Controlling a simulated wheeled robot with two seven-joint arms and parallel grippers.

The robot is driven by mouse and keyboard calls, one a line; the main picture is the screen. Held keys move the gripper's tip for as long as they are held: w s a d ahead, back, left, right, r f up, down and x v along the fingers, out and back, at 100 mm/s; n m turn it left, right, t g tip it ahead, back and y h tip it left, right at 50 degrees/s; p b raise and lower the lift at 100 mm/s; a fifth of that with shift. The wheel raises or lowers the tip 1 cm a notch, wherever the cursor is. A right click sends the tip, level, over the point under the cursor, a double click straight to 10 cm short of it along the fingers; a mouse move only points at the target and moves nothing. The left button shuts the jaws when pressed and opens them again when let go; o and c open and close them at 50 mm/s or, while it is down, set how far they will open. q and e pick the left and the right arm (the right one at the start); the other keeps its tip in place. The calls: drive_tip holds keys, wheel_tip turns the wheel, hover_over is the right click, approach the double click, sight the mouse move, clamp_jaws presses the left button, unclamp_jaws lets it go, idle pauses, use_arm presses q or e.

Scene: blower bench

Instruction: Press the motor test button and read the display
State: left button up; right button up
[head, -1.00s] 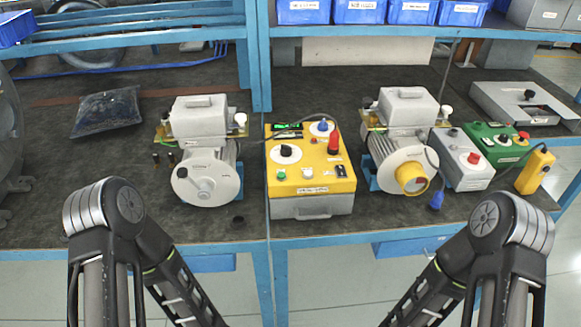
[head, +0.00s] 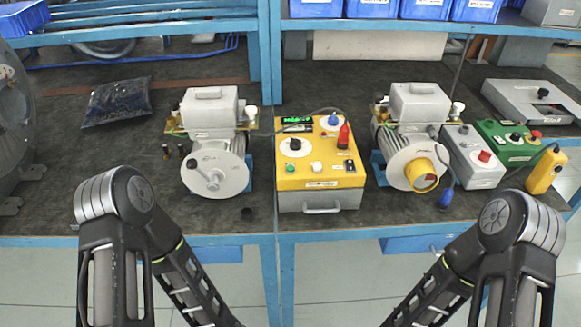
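A yellow-topped control box (head: 320,179) with a grey front and handle sits on the bench near the middle. Its top carries a lit green display (head: 296,121), a black knob (head: 295,145), a green button (head: 291,168), a white button (head: 316,167), a red handle and a blue plug. The label texts are too small to read, and so are the display's characters. I cannot tell which button is the motor test button. Both my arms reach down out of the bottom of the picture, and neither gripper shows.
Blower motors stand left (head: 214,170) and right (head: 413,160) of the box. A grey box (head: 471,165), a green box (head: 509,148) and a yellow pendant (head: 545,172) are at the right. A dark bag (head: 117,102) lies at the left. Blue bins (head: 424,9) sit above.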

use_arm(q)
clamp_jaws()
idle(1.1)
